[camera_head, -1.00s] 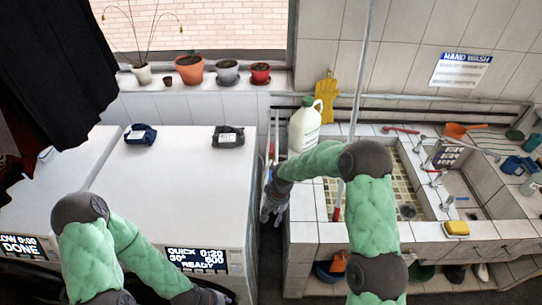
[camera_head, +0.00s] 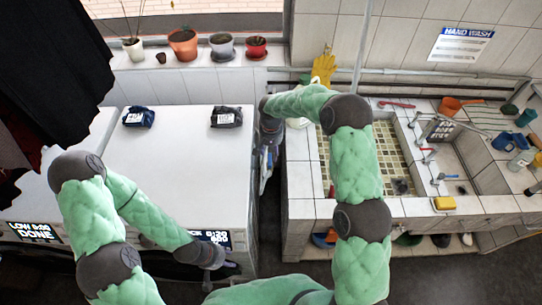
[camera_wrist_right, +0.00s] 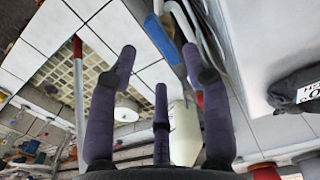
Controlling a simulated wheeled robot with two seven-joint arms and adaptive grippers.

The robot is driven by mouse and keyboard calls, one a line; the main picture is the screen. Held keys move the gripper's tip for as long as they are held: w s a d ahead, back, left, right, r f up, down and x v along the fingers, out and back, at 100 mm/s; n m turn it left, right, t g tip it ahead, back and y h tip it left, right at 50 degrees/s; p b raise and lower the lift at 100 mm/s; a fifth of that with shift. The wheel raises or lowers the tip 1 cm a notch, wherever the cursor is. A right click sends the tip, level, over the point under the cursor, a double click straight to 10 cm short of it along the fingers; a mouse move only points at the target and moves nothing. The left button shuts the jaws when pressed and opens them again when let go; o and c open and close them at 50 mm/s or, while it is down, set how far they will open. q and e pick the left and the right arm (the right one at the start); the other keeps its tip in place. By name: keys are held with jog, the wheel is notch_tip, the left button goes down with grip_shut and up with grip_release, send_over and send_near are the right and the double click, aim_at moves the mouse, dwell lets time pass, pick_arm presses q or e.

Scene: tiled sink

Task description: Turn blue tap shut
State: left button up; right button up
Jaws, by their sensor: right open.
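A tap lever with a blue end (camera_head: 440,178) sticks out at the divider between the two sink basins, at the right in the head view. A red-ended lever (camera_head: 428,151) sits just behind it. My right gripper (camera_head: 266,168) hangs in the gap between the white machines and the sink, far left of the taps. In the wrist view its fingers (camera_wrist_right: 160,64) are spread and empty. My left gripper (camera_head: 222,268) is low in front of the machines, dark and small, so its jaws are unclear.
The tiled sink counter (camera_head: 300,180) and a yellow sponge (camera_head: 444,203) lie at the right. A white jug (camera_wrist_right: 185,130) and blue-gripped pole (camera_wrist_right: 162,38) are near the right gripper. White machines (camera_head: 190,170) fill the left.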

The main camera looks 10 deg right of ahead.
aim_at(270, 161)
jog(key=shift+f, duration=2.35)
grip_shut()
